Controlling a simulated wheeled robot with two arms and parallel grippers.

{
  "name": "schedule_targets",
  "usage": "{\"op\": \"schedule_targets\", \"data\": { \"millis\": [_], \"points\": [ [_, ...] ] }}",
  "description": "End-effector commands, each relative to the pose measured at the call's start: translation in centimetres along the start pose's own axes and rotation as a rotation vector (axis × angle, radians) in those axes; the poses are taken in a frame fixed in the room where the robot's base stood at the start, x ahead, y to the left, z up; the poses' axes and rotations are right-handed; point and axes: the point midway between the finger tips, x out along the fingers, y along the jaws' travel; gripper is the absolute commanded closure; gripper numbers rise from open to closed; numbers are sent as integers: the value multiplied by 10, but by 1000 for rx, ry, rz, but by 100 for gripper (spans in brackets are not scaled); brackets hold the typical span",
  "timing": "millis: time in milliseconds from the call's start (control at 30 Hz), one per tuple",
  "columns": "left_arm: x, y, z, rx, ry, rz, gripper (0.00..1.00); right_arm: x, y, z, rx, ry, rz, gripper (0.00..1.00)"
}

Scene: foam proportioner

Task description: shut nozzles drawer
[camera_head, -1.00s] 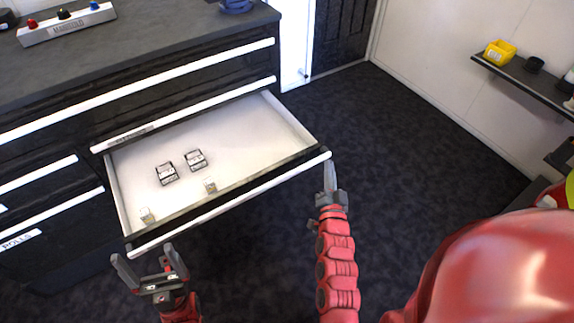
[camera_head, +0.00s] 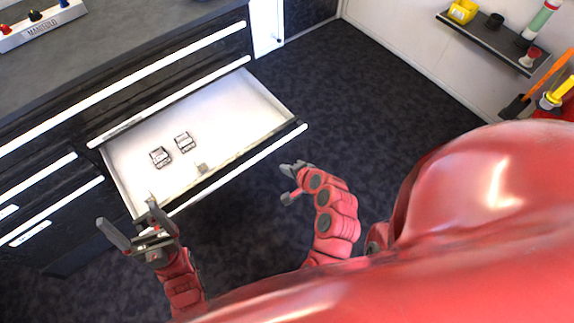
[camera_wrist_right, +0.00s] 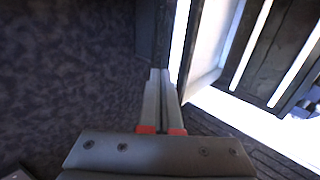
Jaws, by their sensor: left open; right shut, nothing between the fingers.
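The drawer (camera_head: 222,118) is pulled out of the dark cabinet, with a white interior and a long white handle bar (camera_head: 240,165) along its front. My right gripper (camera_head: 288,168) is shut and empty, just in front of the drawer's right end, apart from the handle. In the right wrist view its closed fingers (camera_wrist_right: 160,85) point toward the white drawer edge (camera_wrist_right: 180,40).
Other closed drawers with white handles (camera_head: 130,85) are above and to the left. A manifold block (camera_head: 42,25) stands on the grey countertop (camera_head: 100,60). Dark carpet right of the drawer is clear.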

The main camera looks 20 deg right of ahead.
Motion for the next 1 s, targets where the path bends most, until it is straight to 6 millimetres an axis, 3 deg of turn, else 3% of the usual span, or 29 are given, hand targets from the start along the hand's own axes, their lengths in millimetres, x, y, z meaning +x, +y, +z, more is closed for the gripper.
{"op": "schedule_targets", "data": {
  "millis": [433,500,700,1000],
  "points": [
    [13,-1,-2,0,0,0,8,68,-2,-2,-2,2,0,100],
    [19,-1,-3,0,0,0,8,75,-12,0,-1,-1,-1,100],
    [24,-1,-4,0,0,0,8,90,-25,-1,-2,1,-1,100],
    [25,-1,-4,0,0,0,8,96,-29,-1,-1,3,-2,100]
  ]
}}
